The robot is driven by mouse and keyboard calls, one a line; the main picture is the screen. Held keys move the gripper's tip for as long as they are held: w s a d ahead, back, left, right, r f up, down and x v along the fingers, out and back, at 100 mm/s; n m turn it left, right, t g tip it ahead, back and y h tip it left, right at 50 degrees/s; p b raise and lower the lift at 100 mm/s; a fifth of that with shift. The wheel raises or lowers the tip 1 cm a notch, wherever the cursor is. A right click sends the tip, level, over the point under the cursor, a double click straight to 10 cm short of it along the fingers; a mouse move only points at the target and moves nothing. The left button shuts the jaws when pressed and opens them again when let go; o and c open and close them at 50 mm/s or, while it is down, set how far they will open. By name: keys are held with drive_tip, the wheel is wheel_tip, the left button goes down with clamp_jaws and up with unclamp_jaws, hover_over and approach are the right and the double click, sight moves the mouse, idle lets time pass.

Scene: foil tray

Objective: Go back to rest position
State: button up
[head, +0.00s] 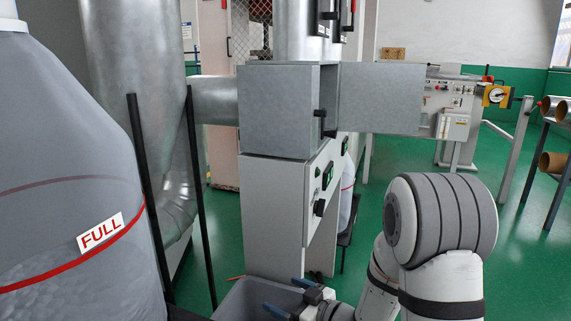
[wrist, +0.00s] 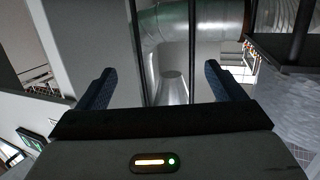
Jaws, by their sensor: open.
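My gripper (head: 284,306) is at the bottom centre of the head view, with its blue fingers apart. In the wrist view its two dark blue fingers (wrist: 158,88) stand wide apart with nothing between them. My gripper is in front of and above a grey bin (head: 240,296), which is partly cut off by the lower picture edge. No foil tray can be made out in either view.
A large grey bag marked FULL (head: 60,170) fills the left. A metal box with an open door (head: 380,97) tops a white cabinet (head: 272,215) at centre. Black posts (head: 150,200) stand beside a duct (head: 135,80). Green floor (head: 520,265) is clear at right, before a pipe rack (head: 560,160).

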drive_tip(key=s+d+r+m+h+p, duration=0.1)
drive_tip(key=d+r+m+h+p, duration=0.2)
drive_tip(key=d+r+h+p, duration=0.55)
drive_tip(key=d+r+m+h+p, duration=0.3)
drive_tip(key=d+r+p, duration=0.2)
drive_tip(key=r+p, duration=0.5)
drive_tip(key=s+r+m+g+h+p, duration=0.1)
drive_tip(key=s+r+m+g+p, duration=0.3)
drive_tip(key=s+r, duration=1.4)
drive_tip(key=s+d+g+p, duration=0.1)
drive_tip(key=s+g+p, duration=0.2)
drive_tip(key=p, duration=0.3)
drive_tip(key=shift+s+g, duration=0.15)
drive_tip(key=shift+g, duration=0.15)
drive_tip(key=shift+r, duration=0.1)
drive_tip(key=shift+c, duration=0.6)
